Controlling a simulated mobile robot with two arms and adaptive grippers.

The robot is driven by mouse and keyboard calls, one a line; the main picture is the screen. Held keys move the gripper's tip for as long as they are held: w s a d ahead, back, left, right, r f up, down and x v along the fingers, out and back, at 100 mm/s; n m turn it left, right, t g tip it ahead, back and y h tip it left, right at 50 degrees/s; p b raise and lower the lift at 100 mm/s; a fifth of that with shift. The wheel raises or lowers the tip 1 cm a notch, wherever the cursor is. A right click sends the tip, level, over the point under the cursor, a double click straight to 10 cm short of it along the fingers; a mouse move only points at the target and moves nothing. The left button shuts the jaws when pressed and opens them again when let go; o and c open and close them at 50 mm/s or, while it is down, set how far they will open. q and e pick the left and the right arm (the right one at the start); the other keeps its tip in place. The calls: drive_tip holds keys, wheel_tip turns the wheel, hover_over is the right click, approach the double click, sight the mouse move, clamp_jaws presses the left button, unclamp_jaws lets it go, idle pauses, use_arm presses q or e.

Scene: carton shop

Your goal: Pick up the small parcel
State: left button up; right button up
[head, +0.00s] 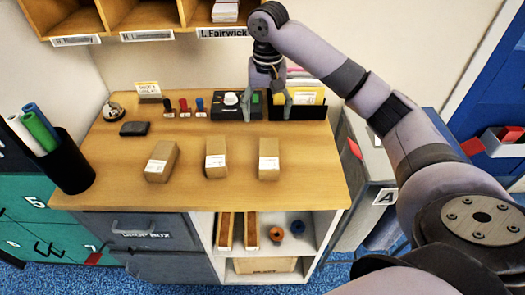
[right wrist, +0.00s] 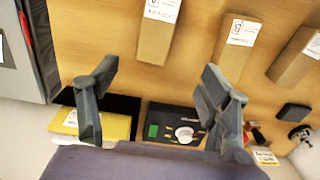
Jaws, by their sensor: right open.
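Three brown parcels with white labels lie apart on the wooden desktop in the head view: a left one (head: 162,160), a middle one (head: 216,157) and a right one (head: 269,159). They are close in size, and I cannot tell for sure which is the small parcel. My right gripper (head: 267,108) is open and empty above the back of the desk, behind the right parcel. In the right wrist view its fingers (right wrist: 159,68) are spread. The right parcel (right wrist: 157,35), middle parcel (right wrist: 236,46) and left parcel (right wrist: 295,60) lie beyond them. My left gripper is not in view.
A black device with a white knob (head: 231,99) and a black tray of envelopes (head: 305,97) stand at the desk's back. Stamps (head: 184,108), a dark box (head: 135,128) and a bell (head: 113,111) are left. A tube holder (head: 65,165) stands at the left edge. The front desktop is clear.

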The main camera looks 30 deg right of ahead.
drive_tip(key=p, duration=0.1)
hover_over(269, 151)
drive_tip(key=f, duration=0.7)
drive_tip(key=shift+s+a+f, duration=0.1)
drive_tip(key=shift+a, duration=0.1)
drive_tip(key=f, duration=0.2)
drive_tip(key=shift+w+f+p, duration=0.25)
drive_tip(key=shift+f+p, duration=0.1)
drive_tip(key=shift+p, duration=0.05)
drive_tip(key=shift+s+d+f+p, duration=0.15)
drive_tip(key=shift+f+p, duration=0.2)
drive_tip(key=shift+f, duration=0.5)
wheel_tip(269, 151, down, 4)
drive_tip(key=shift+d+r+p, duration=0.1)
drive_tip(key=shift+r+p, duration=0.1)
drive_tip(key=shift+p, duration=0.3)
drive_tip(key=shift+f, duration=0.35)
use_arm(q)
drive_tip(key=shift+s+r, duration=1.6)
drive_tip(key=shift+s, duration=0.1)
use_arm(e)
drive_tip(key=c, duration=1.3)
